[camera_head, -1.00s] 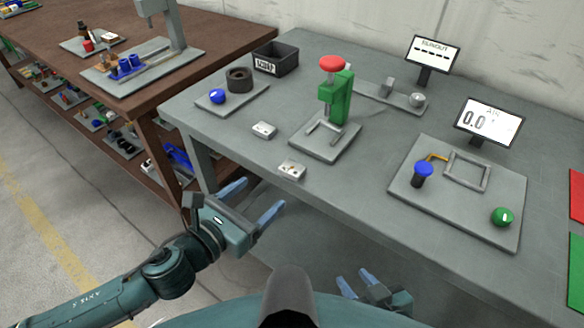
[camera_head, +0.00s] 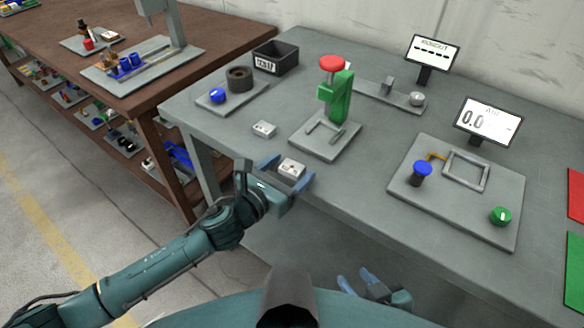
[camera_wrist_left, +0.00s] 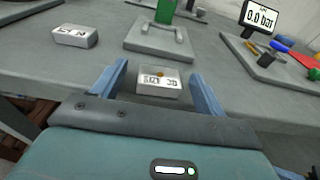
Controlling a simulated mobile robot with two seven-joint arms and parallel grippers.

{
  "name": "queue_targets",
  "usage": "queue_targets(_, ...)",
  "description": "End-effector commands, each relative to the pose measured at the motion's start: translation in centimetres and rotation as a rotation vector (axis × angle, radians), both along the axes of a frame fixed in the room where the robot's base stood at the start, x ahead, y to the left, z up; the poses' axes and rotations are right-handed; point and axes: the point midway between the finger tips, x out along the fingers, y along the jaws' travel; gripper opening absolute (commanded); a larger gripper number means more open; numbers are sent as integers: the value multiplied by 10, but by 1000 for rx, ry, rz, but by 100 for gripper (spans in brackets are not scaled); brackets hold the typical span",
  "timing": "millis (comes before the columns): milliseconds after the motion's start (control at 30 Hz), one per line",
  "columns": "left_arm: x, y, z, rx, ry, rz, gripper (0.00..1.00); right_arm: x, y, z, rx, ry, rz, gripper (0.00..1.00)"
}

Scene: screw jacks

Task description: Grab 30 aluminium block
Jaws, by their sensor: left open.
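A small light-grey metal block (camera_head: 291,168) lies on the front edge of the grey bench. In the left wrist view this block (camera_wrist_left: 158,82) shows a label that looks like it ends in 30, and a small brass-coloured spot on top. My left gripper (camera_head: 288,173) is open, with its blue fingers on either side of the block and not closed on it. A second similar block (camera_head: 264,129) lies further back to the left; its label in the left wrist view (camera_wrist_left: 73,36) is hard to read. My right gripper (camera_head: 357,280) is low at the front, open and empty.
A green press with a red knob (camera_head: 332,63) stands on a plate just behind the blocks. A black bin (camera_head: 276,58) and a plate with a blue button (camera_head: 217,96) are at the back left. A plate with blue and green knobs (camera_head: 456,215) is at the right.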

Motion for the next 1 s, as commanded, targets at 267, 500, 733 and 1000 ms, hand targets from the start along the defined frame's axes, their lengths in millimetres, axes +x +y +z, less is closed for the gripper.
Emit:
queue_targets(267, 0, 0, 0, 0, 0, 0, 55, 0, 0, 0, 0, 0, 1, 36)
queue_targets(500, 0, 1, 0, 1, 1, 0, 36, 0, 0, 0, -4, -1, 6, 36)
queue_targets(733, 0, 1, 0, 0, 0, 0, 18, -1, -1, 0, -7, -1, 8, 36)
queue_targets(1000, 0, 1, 10, 1, -2, 0, 18, 0, -1, 3, -7, -1, 8, 36)
